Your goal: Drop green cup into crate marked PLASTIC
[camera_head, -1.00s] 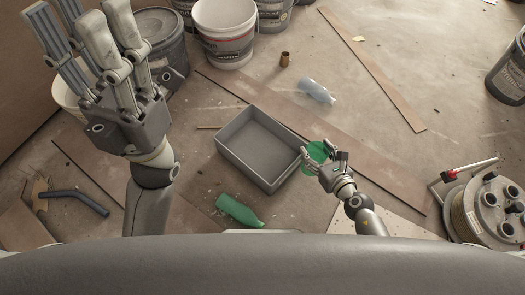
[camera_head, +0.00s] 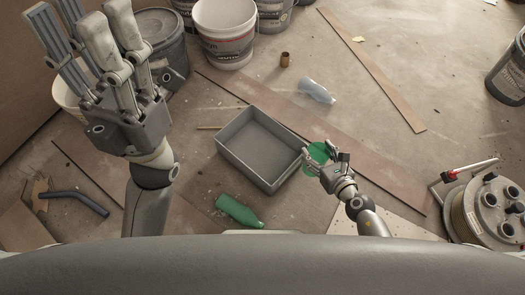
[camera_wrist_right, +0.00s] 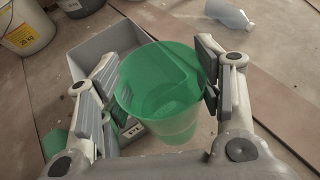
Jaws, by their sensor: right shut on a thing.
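A translucent green cup (camera_wrist_right: 160,95) is held between the two finger pads of my right gripper (camera_wrist_right: 158,90) in the right wrist view. In the head view the green cup (camera_head: 319,152) shows partly behind my right gripper (camera_head: 325,163), just right of the grey crate. The grey crate (camera_head: 230,165) is open and looks empty in the head view; no marking on it is readable. It also shows behind the cup in the right wrist view (camera_wrist_right: 82,62). My left gripper (camera_head: 105,75) is raised at upper left, its fingers spread and empty.
A green bottle (camera_head: 239,211) lies in front of the crate. A clear bottle (camera_head: 316,91) lies behind it, near a small brown cup (camera_head: 285,59). Buckets (camera_head: 224,35) stand at the back. A cable reel (camera_head: 485,212) is at right. Flat boards lie on the floor.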

